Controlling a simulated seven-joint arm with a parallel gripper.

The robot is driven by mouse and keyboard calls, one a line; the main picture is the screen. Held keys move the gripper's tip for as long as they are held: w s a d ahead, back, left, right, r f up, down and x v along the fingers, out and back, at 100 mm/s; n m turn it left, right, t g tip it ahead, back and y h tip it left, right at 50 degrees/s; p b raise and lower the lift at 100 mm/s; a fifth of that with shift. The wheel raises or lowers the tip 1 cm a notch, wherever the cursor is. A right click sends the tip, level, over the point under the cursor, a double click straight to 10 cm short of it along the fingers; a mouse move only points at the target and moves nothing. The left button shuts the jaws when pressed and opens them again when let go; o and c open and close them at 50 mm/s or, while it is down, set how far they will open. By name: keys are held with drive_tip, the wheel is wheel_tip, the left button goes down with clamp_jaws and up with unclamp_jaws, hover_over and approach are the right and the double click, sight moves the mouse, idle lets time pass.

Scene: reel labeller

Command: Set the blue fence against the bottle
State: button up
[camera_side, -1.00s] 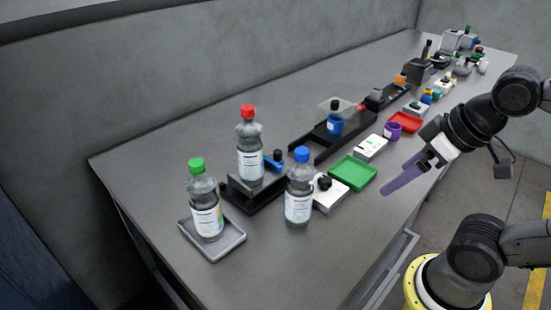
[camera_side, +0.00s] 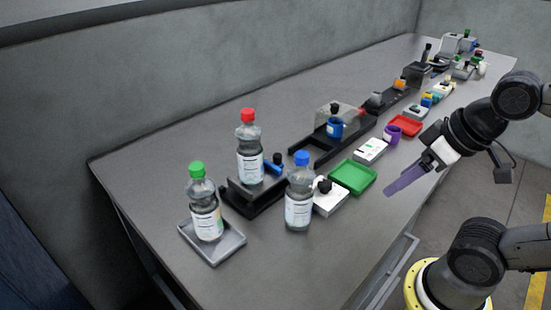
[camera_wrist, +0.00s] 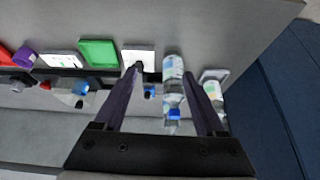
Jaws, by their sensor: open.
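The red-capped bottle (camera_side: 249,155) stands upright in a black cradle (camera_side: 258,200) in the side view. A small blue piece, apparently the blue fence (camera_side: 276,166), sits at the cradle just right of this bottle; a blue part also shows in the wrist view (camera_wrist: 150,92). Whether it touches the bottle is unclear. My gripper (camera_side: 391,190), with long purple fingers, is above the table's front edge, right of the green tray and well away from the cradle. In the wrist view its fingers (camera_wrist: 163,72) are apart, with nothing held.
A blue-capped bottle (camera_side: 299,200) stands in front of the cradle beside a white box with a black knob (camera_side: 328,198). A green-capped bottle (camera_side: 204,210) stands on a grey tray (camera_side: 228,247). The green tray (camera_side: 353,177) and other stations extend right. The table's near-left area is clear.

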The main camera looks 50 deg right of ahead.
drive_tip(key=shift+s+a+r+m, duration=0.1)
drive_tip(key=shift+s+m, duration=0.15)
drive_tip(key=shift+m, duration=0.25)
drive_tip(key=shift+c, duration=0.4)
drive_tip(key=w+a+r+m+g+y, duration=0.2)
drive_tip(key=w+r+m, duration=0.6)
drive_tip(key=w+r, duration=0.5)
drive_tip(key=m+g+y, duration=0.2)
drive_tip(key=m+g, duration=0.2)
drive_tip(key=m, duration=0.2)
hover_over(278, 155)
drive_tip(key=d, duration=0.3)
wheel_tip(278, 155, down, 8)
wheel_tip(278, 155, down, 8)
drive_tip(key=w+d+r, duration=0.1)
drive_tip(key=d, duration=0.1)
drive_tip(key=x, duration=1.3)
drive_tip(key=shift+s+a+f, duration=0.1)
drive_tip(key=shift+s+f, duration=0.05)
drive_tip(key=shift+s, duration=0.05)
